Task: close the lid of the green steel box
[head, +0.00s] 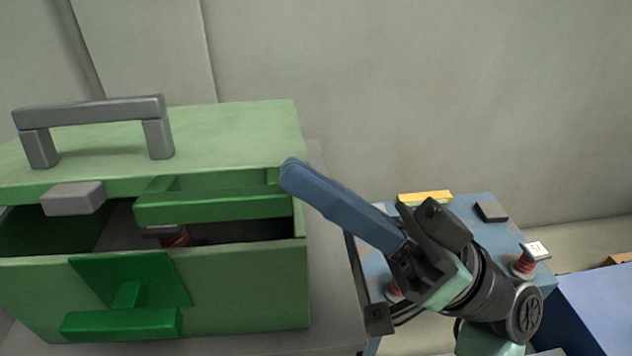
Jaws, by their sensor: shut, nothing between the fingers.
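The green steel box (250,285) stands at the left on a grey surface. Its lid (235,130) bears a grey handle (90,110) and a grey block (72,198) at the front edge. The lid is partly open, with a dark gap above the front wall. My gripper (290,174) has its blue fingers shut and empty. The fingertips are at the lid's front right corner in the picture; I cannot tell if they touch it.
A green ledge (212,208) and a red ribbed part (177,239) show in the box opening. A green latch piece (130,290) is on its front. A blue table (470,210) at right carries a yellow block (425,197) and a red ribbed part (526,262). A wall is behind.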

